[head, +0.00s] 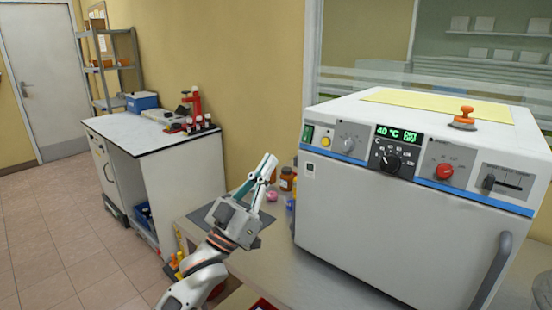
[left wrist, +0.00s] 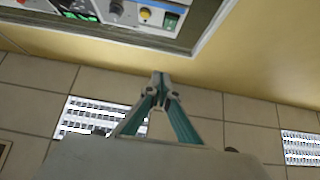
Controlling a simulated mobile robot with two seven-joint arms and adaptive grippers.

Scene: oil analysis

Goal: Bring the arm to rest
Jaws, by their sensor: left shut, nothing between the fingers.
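My left arm comes up from the bottom of the head view. Its left gripper (head: 267,162) points up and is shut and empty, in front of the bench to the left of the big white oven. In the left wrist view the closed teal fingers of the left gripper (left wrist: 160,82) meet at their tips with nothing between them. My right gripper is not in view.
A white oven (head: 390,230) with a lit green display stands close on the right. Small bottles (head: 287,179) stand on the bench (head: 290,267) beside it. A white side cabinet (head: 185,175) carries a blue box (head: 141,102). The tiled floor (head: 55,240) at left is clear.

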